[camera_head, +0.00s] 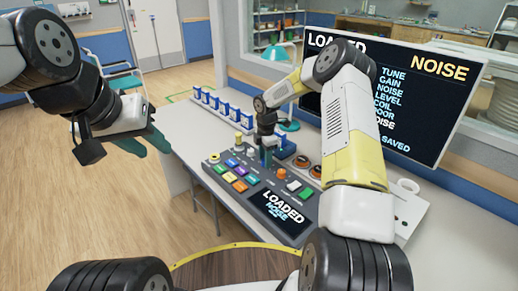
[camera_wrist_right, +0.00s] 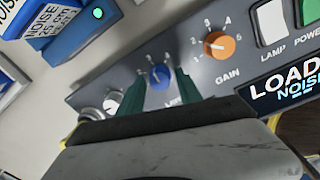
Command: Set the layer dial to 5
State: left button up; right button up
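A blue dial (camera_wrist_right: 159,75) sits on the grey console between the fingers of my right gripper (camera_wrist_right: 161,88) in the right wrist view. The teal fingers stand on either side of the dial, with narrow gaps showing. In the head view my right gripper (camera_head: 266,155) points down at the console (camera_head: 225,188) and hides the dial. My left gripper (camera_head: 143,140) hangs open and empty at the left, over the floor, apart from the console.
An orange GAIN dial (camera_wrist_right: 219,45) is right of the blue dial, and a pale knob (camera_wrist_right: 113,102) is left. A white LAMP switch (camera_wrist_right: 271,24) is further right. The console screen (camera_head: 282,212) reads LOADED, NOISE. Blue-and-white boxes (camera_head: 222,106) line the table behind.

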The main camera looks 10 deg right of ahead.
grip_shut()
jog(key=shift+m, duration=0.3)
jog(key=m, duration=0.3)
jog(key=shift+r+m, duration=0.1)
jog(key=shift+m, duration=0.2)
jog(key=m, duration=0.3)
jog(key=shift+w+m, duration=0.1)
jog(key=shift+m, duration=0.2)
jog(key=m, duration=0.6)
jog(key=shift+h, duration=0.3)
jog(key=m, duration=0.6)
jog(key=shift+w, duration=0.1)
